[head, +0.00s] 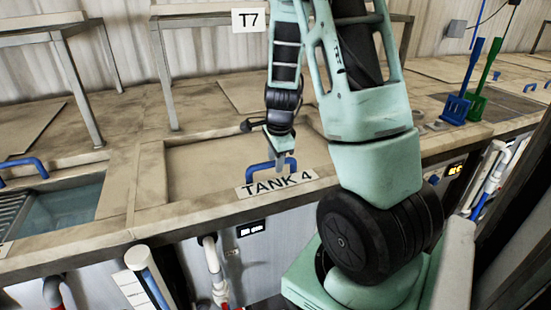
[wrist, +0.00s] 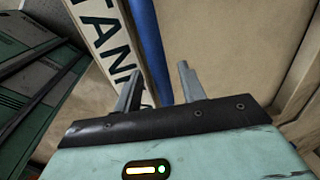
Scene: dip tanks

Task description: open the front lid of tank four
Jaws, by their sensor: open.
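The front lid (head: 205,165) of tank four is a flat beige panel lying shut in the worktop, behind the plate marked TANK 4 (head: 262,190). Its blue bar handle (head: 258,171) stands at the lid's front edge. My gripper (head: 283,163) is open and points down at the handle, hiding part of it. In the wrist view the blue handle (wrist: 149,45) runs between the two spread fingers (wrist: 158,82). I cannot tell how deep the fingers reach around it. The plate (wrist: 108,30) lies beside the left finger.
Left of tank four, an open tank (head: 62,208) holds water, with another blue handle (head: 25,165) behind it. Metal frames (head: 78,85) stand on the worktop at the back. A blue tool (head: 460,100) and a green tool (head: 480,95) stand at the right.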

